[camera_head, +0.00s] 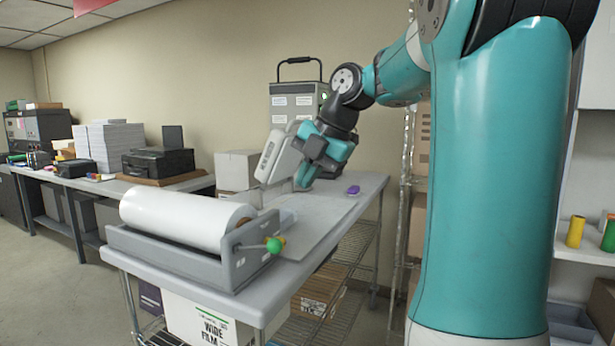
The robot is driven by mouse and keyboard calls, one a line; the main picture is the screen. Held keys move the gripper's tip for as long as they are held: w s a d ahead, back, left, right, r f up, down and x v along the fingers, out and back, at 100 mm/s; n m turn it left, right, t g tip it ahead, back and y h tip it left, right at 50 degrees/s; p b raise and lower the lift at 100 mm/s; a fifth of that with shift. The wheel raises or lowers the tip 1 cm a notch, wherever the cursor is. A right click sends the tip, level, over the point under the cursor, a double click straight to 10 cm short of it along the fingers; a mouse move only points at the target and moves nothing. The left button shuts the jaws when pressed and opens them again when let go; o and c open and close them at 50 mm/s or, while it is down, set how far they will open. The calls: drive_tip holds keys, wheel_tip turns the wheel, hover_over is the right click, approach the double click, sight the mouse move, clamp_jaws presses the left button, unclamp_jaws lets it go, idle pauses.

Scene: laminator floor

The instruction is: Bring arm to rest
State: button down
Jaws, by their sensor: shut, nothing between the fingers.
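My teal and dark grey arm reaches in from the right side of the head view. My gripper (304,178) points down over the far part of the grey table (345,212), beside a light grey upright device (277,155). The gripper is shut and nothing shows in it. Its fingertips are small and partly hidden, so I cannot tell whether they touch anything. A small purple object (353,190) lies on the table to the right of the gripper.
A large white film roll (187,218) sits in a grey holder at the table's near end, with a green knob (274,245). A dark grey case (297,102) stands behind. Shelves (590,257) stand at right. Floor at lower left is clear.

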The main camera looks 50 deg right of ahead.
idle(0.3)
drive_tip(key=a+f+m+g+y, duration=0.1)
drive_tip(key=a+f+m, duration=0.2)
drive_tip(key=a, duration=0.6)
drive_tip(key=a+f+m+g+y, duration=0.1)
drive_tip(key=a+f+m, duration=0.2)
drive_tip(key=a, duration=0.5)
drive_tip(key=s+a+f+m+g, duration=0.1)
drive_tip(key=s+a+f+m, duration=0.3)
drive_tip(key=s+a, duration=0.3)
drive_tip(key=s+a+f+m+g, duration=0.2)
drive_tip(key=s+a+f+m, duration=0.2)
drive_tip(key=s+a, duration=0.3)
drive_tip(key=shift+s, duration=0.15)
drive_tip(key=shift+d+f, duration=0.1)
